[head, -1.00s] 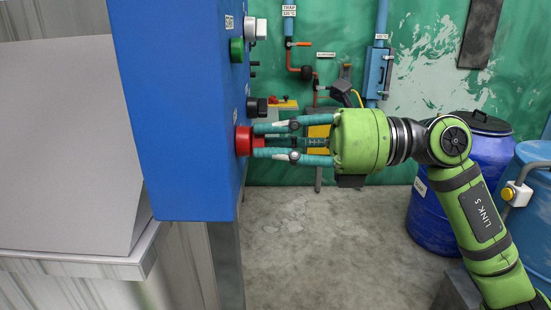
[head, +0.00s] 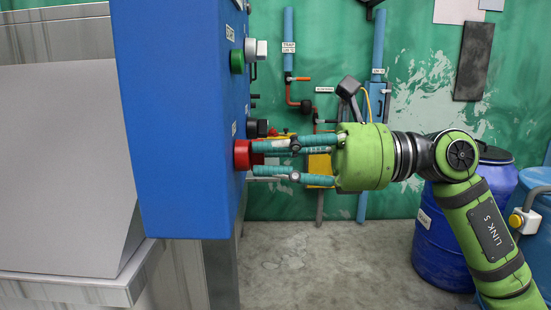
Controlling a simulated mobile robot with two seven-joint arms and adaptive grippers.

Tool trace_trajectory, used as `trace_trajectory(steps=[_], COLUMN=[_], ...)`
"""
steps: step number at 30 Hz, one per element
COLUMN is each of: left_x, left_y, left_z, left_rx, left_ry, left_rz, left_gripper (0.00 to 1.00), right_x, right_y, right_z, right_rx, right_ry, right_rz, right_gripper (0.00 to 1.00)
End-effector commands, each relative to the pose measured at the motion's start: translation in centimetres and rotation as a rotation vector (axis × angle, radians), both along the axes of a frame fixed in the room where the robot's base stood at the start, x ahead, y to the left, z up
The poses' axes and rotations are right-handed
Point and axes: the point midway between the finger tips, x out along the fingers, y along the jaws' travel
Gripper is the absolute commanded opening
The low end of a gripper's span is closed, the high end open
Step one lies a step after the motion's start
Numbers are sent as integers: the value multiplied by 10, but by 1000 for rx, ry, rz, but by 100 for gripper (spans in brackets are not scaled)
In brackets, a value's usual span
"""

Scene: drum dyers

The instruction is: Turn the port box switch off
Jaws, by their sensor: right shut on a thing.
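The blue box (head: 170,120) hangs on the left with its controls on its right-hand face. A red knob (head: 242,154) sits low on that face. Above it are a black knob (head: 257,128), a green button (head: 237,61) and a light grey switch (head: 256,49). Which one is labelled as the switch is too small to read. My right gripper (head: 256,159) reaches in from the right, its teal fingers shut on the red knob; the exact contact is partly hidden. My left gripper is out of view.
Pipes (head: 289,45) and valves line the green back wall. Blue drums (head: 440,240) stand at the right behind my arm. The concrete floor (head: 320,270) between is clear.

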Motion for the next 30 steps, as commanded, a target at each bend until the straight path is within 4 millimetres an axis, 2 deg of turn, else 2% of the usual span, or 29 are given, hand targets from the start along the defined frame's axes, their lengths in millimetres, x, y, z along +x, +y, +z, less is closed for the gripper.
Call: trace_trajectory(steps=[8,9,11,23,26,30], left_x=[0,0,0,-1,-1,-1], left_y=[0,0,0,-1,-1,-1], left_z=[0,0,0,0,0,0], left_rx=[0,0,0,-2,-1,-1], left_ry=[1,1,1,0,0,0], left_rz=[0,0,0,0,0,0], left_gripper=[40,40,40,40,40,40], right_x=[0,0,0,0,1,2], right_y=[0,0,0,-5,-17,-45], right_z=[1,1,1,0,0,0], right_rx=[1,1,1,1,0,0], right_ry=[-5,-5,-4,-1,0,1], right_rz=[-1,-1,-1,-2,-5,-7], right_gripper=[0,24,44,44,44,44])
